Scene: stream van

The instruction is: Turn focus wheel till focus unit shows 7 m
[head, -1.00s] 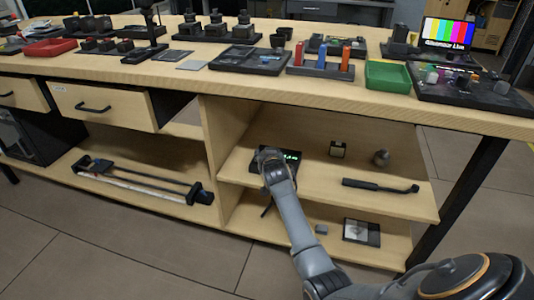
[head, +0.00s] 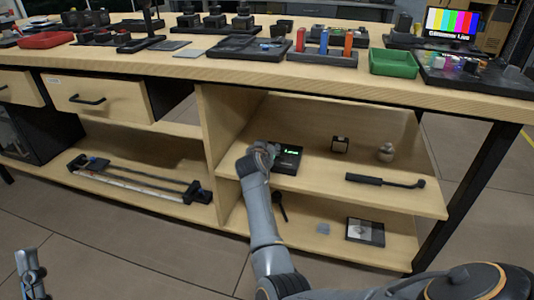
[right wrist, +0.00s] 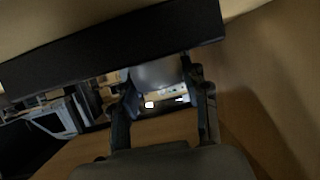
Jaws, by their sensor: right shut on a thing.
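The focus unit (head: 288,160) is a dark box with small green lit characters on the upper shelf under the counter. Its reading is too small to make out. My right gripper (head: 262,152) is at the unit's left end and hides that part in the head view. In the right wrist view my right gripper (right wrist: 165,108) has a finger on each side of a grey rounded part, apparently the focus wheel (right wrist: 155,74), and is shut on it. A grey part of my left arm, apparently the left gripper (head: 30,272), shows at the bottom left, away from the bench; its jaws are unclear.
A small dark cube (head: 340,144), a round knob-like object (head: 386,152) and a black handle (head: 384,181) lie to the right on the same shelf. A wooden divider (head: 222,130) stands left of my right gripper. The counter above carries trays and a colour-bar monitor (head: 453,22).

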